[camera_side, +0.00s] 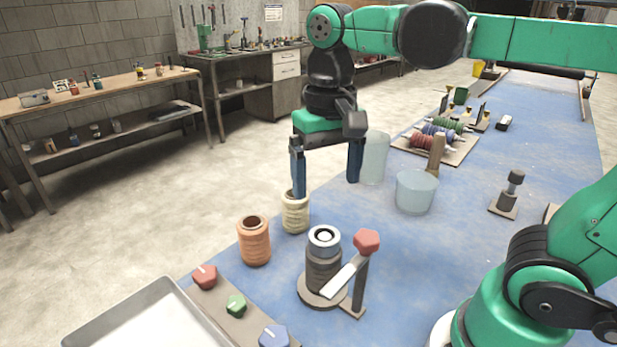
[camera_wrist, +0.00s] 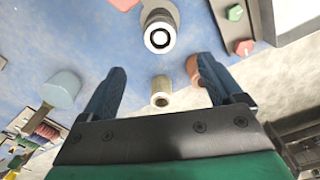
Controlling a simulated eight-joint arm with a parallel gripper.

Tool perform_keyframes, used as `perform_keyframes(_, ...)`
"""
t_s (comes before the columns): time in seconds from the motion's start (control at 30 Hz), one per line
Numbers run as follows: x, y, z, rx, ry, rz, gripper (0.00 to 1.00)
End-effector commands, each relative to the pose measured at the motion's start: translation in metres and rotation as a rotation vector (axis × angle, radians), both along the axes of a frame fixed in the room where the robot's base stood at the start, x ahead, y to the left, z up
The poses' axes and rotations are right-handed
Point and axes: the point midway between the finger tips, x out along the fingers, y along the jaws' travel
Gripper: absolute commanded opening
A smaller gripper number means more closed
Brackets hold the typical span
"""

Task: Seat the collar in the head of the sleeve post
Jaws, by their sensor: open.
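The sleeve post (camera_side: 322,272) is a dark ribbed cylinder standing upright on a round base. At its head is a pale grey ring (camera_side: 324,235) with a lighter ring inside it; it looks like the collar in the head, but I cannot tell how deep it sits. The wrist view shows the post's head from above as a white ring (camera_wrist: 160,38) with a dark ring inside. My gripper (camera_side: 326,188) is open and empty, fingers pointing down, above the mat and behind the post. Its fingers also show in the wrist view (camera_wrist: 162,66), wide apart.
A lever with a red knob (camera_side: 367,242) stands right beside the post. A cream spool (camera_side: 295,214) and an orange spool (camera_side: 254,242) stand to the left, the cream one near a fingertip. A tray (camera_side: 150,315) lies front left.

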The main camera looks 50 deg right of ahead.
Motion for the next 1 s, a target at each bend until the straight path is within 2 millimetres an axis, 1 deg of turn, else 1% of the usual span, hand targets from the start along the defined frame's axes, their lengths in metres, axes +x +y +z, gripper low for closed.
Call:
perform_keyframes(0.03,0.000,0.000,0.008,0.000,0.000,0.000,0.87)
perform_keyframes(0.1,0.001,0.000,0.016,0.000,0.000,0.000,0.87)
perform_keyframes(0.2,0.000,0.000,0.024,0.000,0.000,0.000,0.87)
perform_keyframes(0.27,0.000,0.000,0.025,0.001,-0.009,0.005,0.87)
perform_keyframes(0.37,0.003,-0.003,0.012,0.004,-0.097,0.059,0.87)
perform_keyframes(0.5,0.009,-0.012,-0.027,-0.025,-0.345,0.212,0.87)
perform_keyframes(0.63,0.011,-0.018,-0.053,-0.085,-0.531,0.329,0.87)
perform_keyframes(0.77,0.012,-0.020,-0.061,-0.121,-0.609,0.378,0.87)
perform_keyframes(1.0,0.013,-0.020,-0.061,-0.123,-0.614,0.382,0.87)
